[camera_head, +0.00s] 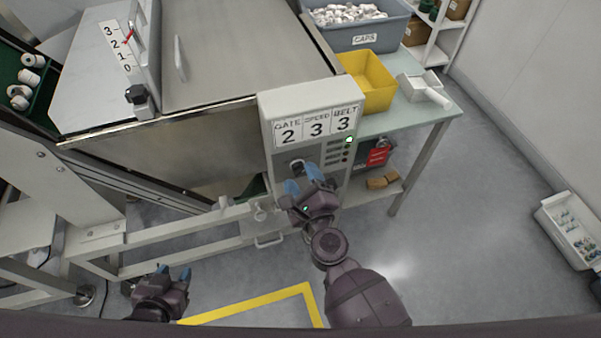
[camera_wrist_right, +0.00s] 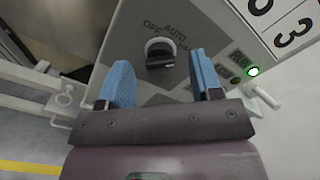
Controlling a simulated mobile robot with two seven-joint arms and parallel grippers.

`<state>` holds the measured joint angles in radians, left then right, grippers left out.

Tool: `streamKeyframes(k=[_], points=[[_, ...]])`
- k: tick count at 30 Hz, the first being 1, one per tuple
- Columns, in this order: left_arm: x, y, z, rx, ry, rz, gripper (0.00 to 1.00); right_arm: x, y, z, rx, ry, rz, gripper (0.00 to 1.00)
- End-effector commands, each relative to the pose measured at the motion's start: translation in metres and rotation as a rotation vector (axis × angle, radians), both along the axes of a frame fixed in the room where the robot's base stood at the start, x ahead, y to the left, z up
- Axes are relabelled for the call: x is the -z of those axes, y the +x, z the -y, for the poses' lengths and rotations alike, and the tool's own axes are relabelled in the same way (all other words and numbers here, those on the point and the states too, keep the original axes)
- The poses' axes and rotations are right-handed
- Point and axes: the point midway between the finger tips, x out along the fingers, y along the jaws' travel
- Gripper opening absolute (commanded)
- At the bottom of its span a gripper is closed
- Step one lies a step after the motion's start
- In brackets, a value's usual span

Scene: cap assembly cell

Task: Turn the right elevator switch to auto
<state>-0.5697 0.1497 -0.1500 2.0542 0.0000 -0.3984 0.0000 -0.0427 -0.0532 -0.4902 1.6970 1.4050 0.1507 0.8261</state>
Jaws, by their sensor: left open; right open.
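The switch (camera_head: 296,165) is a round knob low on the front of a light grey control box (camera_head: 268,105). In the right wrist view the switch (camera_wrist_right: 160,48) has a pale collar and a dark grip, with OFF and AUTO printed above it and a partly hidden label to its right. I cannot tell which label it points to. My right gripper (camera_head: 302,180) is open just in front of the switch, its blue fingers (camera_wrist_right: 162,75) apart on either side of the knob in that view, not closed on it. My left gripper (camera_head: 174,272) is open and empty at lower left.
The box reads GATE 2, SPEED 3, BELT 3, with a lit green lamp (camera_head: 349,139). A yellow bin (camera_head: 372,80) and a grey CAPS bin (camera_head: 366,38) stand on the table behind. A pale rail (camera_head: 165,228) runs left of the box.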

Motion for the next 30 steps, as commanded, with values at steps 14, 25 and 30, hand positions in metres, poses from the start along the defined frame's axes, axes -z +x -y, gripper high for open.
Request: streamKeyframes(k=[14, 25, 30], points=[[-0.0006, 0.0002, 0.0001, 0.000, 0.000, -0.001, 0.43, 0.0005, 0.0146, -0.0044, 0.001, -0.001, 0.000, 0.59], [-0.0034, 0.0017, 0.0015, -0.002, -0.004, 0.005, 0.43, 0.0005, 0.0144, -0.0043, 0.001, -0.001, 0.000, 0.10], [-0.0041, 0.0019, 0.0015, -0.003, -0.004, 0.007, 0.43, 0.0002, 0.0144, -0.0043, 0.001, -0.011, 0.003, 0.10]])
